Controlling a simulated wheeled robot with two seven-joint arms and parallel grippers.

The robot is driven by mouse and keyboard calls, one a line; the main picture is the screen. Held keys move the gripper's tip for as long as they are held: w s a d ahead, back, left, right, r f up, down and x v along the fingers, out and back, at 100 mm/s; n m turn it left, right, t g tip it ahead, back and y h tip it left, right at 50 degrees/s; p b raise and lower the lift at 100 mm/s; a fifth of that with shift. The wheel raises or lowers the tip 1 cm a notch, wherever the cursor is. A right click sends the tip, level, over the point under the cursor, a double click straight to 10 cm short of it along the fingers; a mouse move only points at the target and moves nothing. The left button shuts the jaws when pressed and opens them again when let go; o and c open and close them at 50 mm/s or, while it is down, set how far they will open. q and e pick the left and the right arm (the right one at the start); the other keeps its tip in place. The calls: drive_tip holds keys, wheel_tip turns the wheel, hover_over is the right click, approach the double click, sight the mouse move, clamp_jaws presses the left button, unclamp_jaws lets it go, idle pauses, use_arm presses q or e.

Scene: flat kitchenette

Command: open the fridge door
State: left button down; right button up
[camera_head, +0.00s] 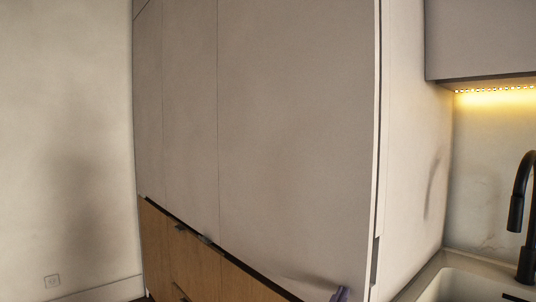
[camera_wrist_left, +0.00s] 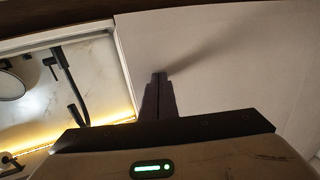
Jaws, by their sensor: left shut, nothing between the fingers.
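The wide beige panel (camera_head: 295,130) in the head view appears to be the fridge door. A narrow dark line runs down its right edge, and a dark slot (camera_head: 375,262) sits low on that edge; I cannot tell whether the door stands slightly ajar. My right gripper is in neither view.
Wooden lower fronts (camera_head: 205,268) with dark handles lie below the panels. A sink (camera_head: 470,285) with a black faucet (camera_head: 522,215) stands at the right, under a lit upper cabinet (camera_head: 480,40). A bare wall (camera_head: 65,140) is at the left.

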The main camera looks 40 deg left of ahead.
use_arm(q)
drive_tip(key=s+a+p, duration=0.1)
drive_tip(key=s, duration=1.2)
drive_tip(key=shift+f, duration=0.1)
idle(0.9)
drive_tip(key=s+d+f+m+g+h, duration=0.1)
drive_tip(key=s+d+f+h, duration=0.15)
drive_tip(key=f, duration=0.45)
drive_tip(key=s+d+f+m+g+h, duration=0.1)
drive_tip(key=d+f+g, duration=0.15)
drive_tip(key=f, duration=0.45)
drive_tip(key=s+d+f+m+g+h, duration=0.1)
drive_tip(key=s+d+f, duration=0.15)
drive_tip(key=f, duration=0.35)
drive_tip(key=s+d+f+m+g+h, duration=0.2)
drive_tip(key=s+d+f, duration=0.6)
drive_tip(key=s+f, duration=0.5)
wheel_tip(320, 180, down, 3)
drive_tip(key=shift+s+d+f+g+h, duration=0.15)
drive_tip(key=shift+s+g+h, duration=0.3)
drive_tip(key=shift+g, duration=0.8)
